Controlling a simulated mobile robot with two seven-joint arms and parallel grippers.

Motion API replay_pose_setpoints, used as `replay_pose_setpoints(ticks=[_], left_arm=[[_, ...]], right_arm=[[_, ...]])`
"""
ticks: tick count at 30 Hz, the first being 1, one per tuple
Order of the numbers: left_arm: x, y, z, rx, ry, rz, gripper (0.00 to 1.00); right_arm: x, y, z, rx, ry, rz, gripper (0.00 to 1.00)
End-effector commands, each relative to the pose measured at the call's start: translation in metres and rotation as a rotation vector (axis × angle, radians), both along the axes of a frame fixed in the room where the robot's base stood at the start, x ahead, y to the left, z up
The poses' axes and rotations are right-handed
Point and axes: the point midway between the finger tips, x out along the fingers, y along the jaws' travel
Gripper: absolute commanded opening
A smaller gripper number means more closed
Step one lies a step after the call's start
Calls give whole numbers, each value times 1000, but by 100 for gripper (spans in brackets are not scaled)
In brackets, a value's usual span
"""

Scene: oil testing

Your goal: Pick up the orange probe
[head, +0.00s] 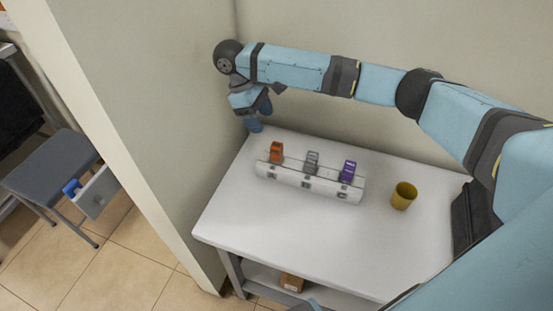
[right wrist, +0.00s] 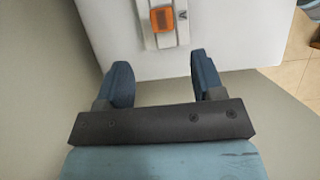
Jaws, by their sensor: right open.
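The orange probe (head: 276,152) stands in the left slot of a white holder (head: 325,190) on the table. In the right wrist view the orange probe (right wrist: 161,19) shows at the top, seated in the white holder (right wrist: 182,22). My right gripper (head: 255,122) is beyond the table's back left corner, left of and behind the probe. In the right wrist view its two blue fingers (right wrist: 160,78) are apart with nothing between them, and the probe lies ahead of the fingertips. My left gripper is not in view.
A grey probe (head: 312,160) and a purple probe (head: 348,170) stand in the same holder. A yellow cup (head: 403,196) stands to its right. The front of the white table (head: 270,235) is clear. Walls (head: 330,40) border the back and left.

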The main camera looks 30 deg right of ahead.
Motion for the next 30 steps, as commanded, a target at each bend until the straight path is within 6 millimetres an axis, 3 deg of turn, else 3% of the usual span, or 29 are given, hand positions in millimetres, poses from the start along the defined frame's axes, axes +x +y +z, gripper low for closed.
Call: replay_pose_setpoints(ticks=[1, 9, 17, 26, 30], left_arm=[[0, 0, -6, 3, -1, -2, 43], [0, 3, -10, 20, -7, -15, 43], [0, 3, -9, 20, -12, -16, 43], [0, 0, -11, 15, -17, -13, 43], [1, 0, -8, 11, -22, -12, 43]], right_arm=[[-4, -2, -14, 1, 5, 0, 62], [-18, -15, -57, 1, 0, 0, 62], [-23, -19, -71, 2, -2, 1, 62], [-40, -30, -108, 2, 0, 1, 62], [-42, -32, -114, 3, -3, 1, 62]])
